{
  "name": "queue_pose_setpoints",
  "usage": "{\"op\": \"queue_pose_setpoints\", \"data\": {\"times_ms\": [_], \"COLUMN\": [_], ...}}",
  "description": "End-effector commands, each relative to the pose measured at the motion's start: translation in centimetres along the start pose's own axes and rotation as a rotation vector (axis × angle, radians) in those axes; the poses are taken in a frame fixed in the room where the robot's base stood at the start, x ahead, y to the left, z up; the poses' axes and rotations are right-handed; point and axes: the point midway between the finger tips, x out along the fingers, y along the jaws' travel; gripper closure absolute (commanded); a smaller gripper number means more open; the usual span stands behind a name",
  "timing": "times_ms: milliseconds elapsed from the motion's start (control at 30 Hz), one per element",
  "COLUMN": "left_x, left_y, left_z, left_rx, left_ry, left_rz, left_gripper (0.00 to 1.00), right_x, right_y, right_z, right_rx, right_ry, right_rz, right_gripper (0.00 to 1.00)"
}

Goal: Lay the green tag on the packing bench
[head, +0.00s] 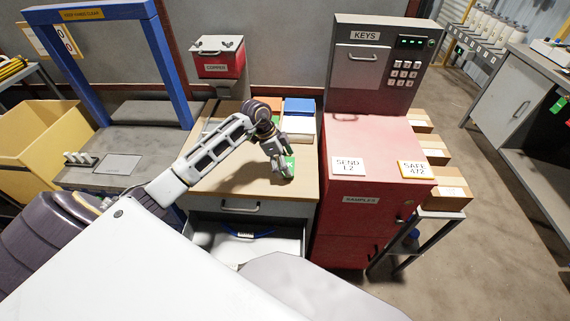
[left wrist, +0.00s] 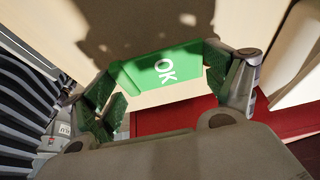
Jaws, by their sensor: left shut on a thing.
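I cannot tell whether the tag touches the wooden top. My right gripper is not in view. No label in view names the packing bench.
An open drawer (head: 245,243) sticks out below the wooden top. Coloured boxes (head: 298,106) stand at its back. A grey bench (head: 120,140) with a blue frame (head: 160,50) stands left.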

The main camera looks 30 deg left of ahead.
Motion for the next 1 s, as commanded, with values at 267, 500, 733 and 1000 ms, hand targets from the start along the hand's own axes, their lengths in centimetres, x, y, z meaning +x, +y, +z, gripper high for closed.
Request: {"op": "queue_pose_setpoints", "data": {"times_ms": [267, 500, 733, 1000], "left_x": [0.75, 0.91, 0.97, 0.96], "left_y": [-0.01, 0.01, 0.0, -0.01], "left_z": [0.32, 0.39, 0.41, 0.41], "left_rx": [0.0, 0.0, 0.0, 0.0], "left_ry": [0.0, -0.001, 0.0, 0.0], "left_rz": [-0.001, 0.0, 0.0, 0.0], "left_gripper": [0.28, 0.28, 0.0, 0.0], "right_x": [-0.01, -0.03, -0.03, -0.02], "right_y": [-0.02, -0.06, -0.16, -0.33], "right_z": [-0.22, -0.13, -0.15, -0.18], "right_rx": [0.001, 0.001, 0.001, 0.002], "right_ry": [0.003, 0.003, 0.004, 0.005], "right_rz": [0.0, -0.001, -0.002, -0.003], "right_gripper": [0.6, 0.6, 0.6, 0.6]}}
